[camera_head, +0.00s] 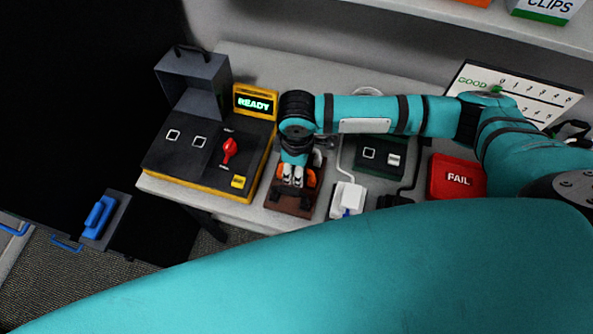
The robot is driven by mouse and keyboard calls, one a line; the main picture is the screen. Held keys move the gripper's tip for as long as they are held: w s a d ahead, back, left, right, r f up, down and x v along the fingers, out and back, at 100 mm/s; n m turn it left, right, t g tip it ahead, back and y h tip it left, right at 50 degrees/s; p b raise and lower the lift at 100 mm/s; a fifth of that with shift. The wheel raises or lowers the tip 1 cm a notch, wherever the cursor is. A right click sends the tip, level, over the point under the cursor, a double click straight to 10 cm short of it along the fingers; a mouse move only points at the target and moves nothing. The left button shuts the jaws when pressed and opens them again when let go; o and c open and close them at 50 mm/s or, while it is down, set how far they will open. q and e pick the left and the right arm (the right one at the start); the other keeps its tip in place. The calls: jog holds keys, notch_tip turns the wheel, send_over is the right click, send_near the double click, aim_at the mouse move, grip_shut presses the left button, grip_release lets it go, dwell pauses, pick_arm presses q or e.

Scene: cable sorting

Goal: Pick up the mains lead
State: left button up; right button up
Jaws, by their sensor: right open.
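Two leads show on the bench, and I cannot tell for sure which is the mains lead. One is a white lead with a white block (347,197) at the front edge. Its cord runs back beside the dark green unit. The other is a black lead with a black end (393,200), partly hidden behind my teal arm. My right gripper (292,177) is open, pointing down over a brown holder (290,205) with orange parts. It is left of both leads; whether it touches the holder is unclear. My left gripper is out of view.
A black and yellow tester (205,150) with a READY display (254,102) and red lever (229,149) stands left. The dark green unit (379,157) and red FAIL box (457,177) stand right. A GOOD board (520,92) is behind. A shelf (500,28) overhangs the back.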

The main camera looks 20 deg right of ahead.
grip_shut()
dwell(0.5)
notch_tip(320, 180, up, 10)
jog(key=shift+r+b, duration=0.1)
jog(key=shift+b, duration=0.65)
notch_tip(320, 180, up, 3)
jog(key=p, duration=0.4)
jog(key=shift+a, duration=0.1)
